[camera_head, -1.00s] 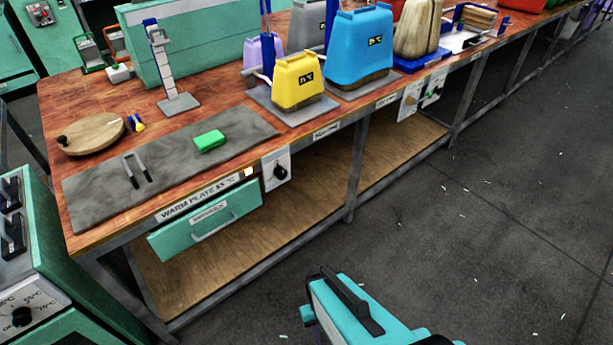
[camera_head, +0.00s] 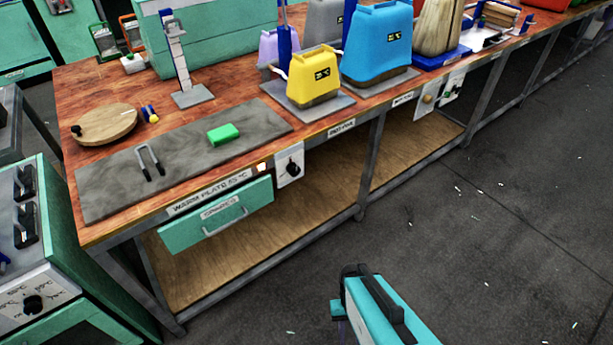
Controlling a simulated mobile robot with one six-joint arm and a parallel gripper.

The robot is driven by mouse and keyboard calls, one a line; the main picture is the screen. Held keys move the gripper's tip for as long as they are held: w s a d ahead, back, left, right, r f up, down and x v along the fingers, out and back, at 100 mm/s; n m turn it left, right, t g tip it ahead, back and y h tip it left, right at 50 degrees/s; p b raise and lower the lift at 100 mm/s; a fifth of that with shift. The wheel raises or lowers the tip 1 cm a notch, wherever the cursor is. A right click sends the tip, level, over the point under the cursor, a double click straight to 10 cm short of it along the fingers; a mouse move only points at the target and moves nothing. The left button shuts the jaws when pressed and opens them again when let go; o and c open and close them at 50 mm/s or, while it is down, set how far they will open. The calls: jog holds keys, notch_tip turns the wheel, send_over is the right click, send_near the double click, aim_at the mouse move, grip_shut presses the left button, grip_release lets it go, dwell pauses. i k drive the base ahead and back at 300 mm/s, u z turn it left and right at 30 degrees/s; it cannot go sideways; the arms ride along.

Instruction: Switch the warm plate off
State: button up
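The warm plate (camera_head: 190,150) is a flat grey slab on the near edge of the wooden bench. Its label (camera_head: 210,194) on the front edge reads "WARM PLATE" with a temperature. A small lamp (camera_head: 262,167) beside the label glows pale orange. To its right is a white panel with a black knob (camera_head: 292,169); its exact pointing is too small to read. A teal and black part of my arm (camera_head: 380,312) is at the bottom, over the floor, well apart from the knob. My gripper's fingers cannot be made out.
A green block (camera_head: 224,133) and a dark U-shaped handle (camera_head: 149,162) are on the plate. A teal drawer (camera_head: 217,214) sits below its label. Yellow (camera_head: 314,75) and blue (camera_head: 378,45) presses stand to the right. A teal machine (camera_head: 35,265) is at left. The floor in front is clear.

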aim_at(294, 170)
jog(key=z, duration=0.2)
jog(key=k, duration=1.2)
jog(key=u, duration=1.35)
jog(key=i, duration=1)
jog(key=u, duration=0.05)
